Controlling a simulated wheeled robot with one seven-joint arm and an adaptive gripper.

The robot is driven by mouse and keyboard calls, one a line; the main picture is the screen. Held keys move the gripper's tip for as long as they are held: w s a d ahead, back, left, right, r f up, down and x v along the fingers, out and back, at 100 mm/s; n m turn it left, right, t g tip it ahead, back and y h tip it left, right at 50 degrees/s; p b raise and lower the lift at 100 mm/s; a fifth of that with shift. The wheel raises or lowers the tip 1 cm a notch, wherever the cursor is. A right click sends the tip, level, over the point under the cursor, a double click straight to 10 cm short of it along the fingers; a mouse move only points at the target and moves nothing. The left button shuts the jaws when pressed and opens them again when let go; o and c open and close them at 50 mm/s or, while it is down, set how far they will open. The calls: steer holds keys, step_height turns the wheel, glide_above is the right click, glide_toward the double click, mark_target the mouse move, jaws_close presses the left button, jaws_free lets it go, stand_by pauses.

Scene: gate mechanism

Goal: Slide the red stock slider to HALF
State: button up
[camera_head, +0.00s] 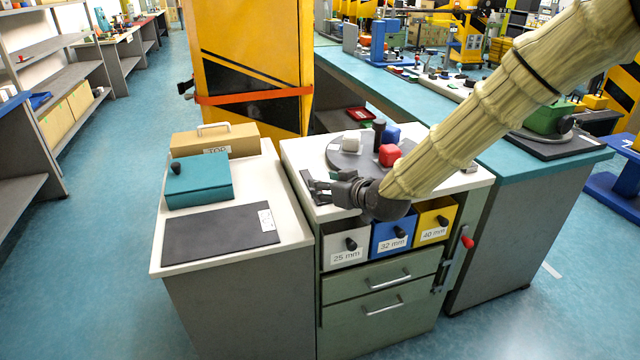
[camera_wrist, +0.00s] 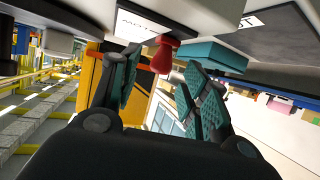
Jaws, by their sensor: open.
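A red knob (camera_wrist: 163,52) shows in the wrist view, just beyond and between my fingertips, beside a white label whose text I cannot read. It looks like the red stock slider; its setting is not readable. My gripper (camera_head: 318,186) is open, at the left edge of the middle cabinet's white top, over a dark strip. In the wrist view my gripper (camera_wrist: 157,85) has its two teal-padded fingers apart with nothing between them. In the head view the red knob by my gripper is hidden. Another red knob (camera_head: 467,242) sits on the cabinet's right side.
A teal box (camera_head: 198,180) and a dark mat (camera_head: 220,233) lie on the left cabinet. A round grey plate holds a red block (camera_head: 389,155), a blue block (camera_head: 391,133) and a white block (camera_head: 351,139). Grey, blue and yellow bins (camera_head: 433,221) sit below my arm.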

steer(key=shift+x, duration=2)
jaws_close()
